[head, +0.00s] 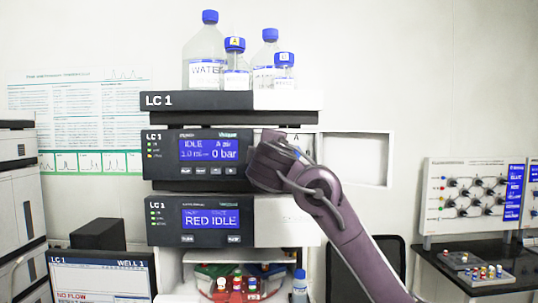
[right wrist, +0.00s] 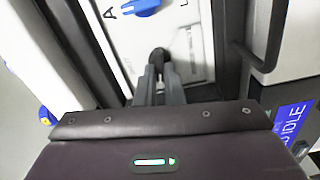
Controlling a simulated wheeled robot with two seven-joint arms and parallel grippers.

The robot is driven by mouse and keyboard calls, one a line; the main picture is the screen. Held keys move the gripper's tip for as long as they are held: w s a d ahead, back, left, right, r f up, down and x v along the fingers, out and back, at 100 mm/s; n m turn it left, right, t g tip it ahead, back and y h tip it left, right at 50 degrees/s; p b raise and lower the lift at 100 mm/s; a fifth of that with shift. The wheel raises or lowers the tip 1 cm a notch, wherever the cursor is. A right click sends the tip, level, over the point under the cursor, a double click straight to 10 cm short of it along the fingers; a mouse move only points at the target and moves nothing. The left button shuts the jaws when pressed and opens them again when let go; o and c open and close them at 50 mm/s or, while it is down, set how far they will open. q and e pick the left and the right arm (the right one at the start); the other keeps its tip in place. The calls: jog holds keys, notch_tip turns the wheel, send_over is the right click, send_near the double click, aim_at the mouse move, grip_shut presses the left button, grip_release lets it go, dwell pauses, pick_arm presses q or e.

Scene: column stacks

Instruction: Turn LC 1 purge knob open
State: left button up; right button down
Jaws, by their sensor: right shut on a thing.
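The LC 1 pump module (head: 190,155) is in the middle of the head view, its blue screen reading IDLE and 0 bar. My right gripper (right wrist: 160,78) reaches the white panel at the module's right side, and its hand hides most of that panel in the head view. In the right wrist view its fingers are shut on a small dark knob (right wrist: 159,55), which looks like the purge knob. The knob's turn angle is hard to tell. A blue knob (right wrist: 142,7) by the letter A sits farther up the panel. My left gripper is not in view.
A white framed door (head: 390,160) stands open right of the module. Bottles with blue caps, one marked WATER (head: 205,50), stand on top of the stack. A lower module (head: 205,219) shows RED IDLE. A monitor (head: 100,275) is at lower left.

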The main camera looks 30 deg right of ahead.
jog(key=c, duration=1.5)
grip_release()
jog(key=shift+a, duration=0.1)
jog(key=shift+c, duration=0.2)
jog(key=b+v, duration=0.3)
jog(key=v, duration=0.4)
jog(key=shift+s+a, duration=0.2)
jog(key=shift+s, duration=0.1)
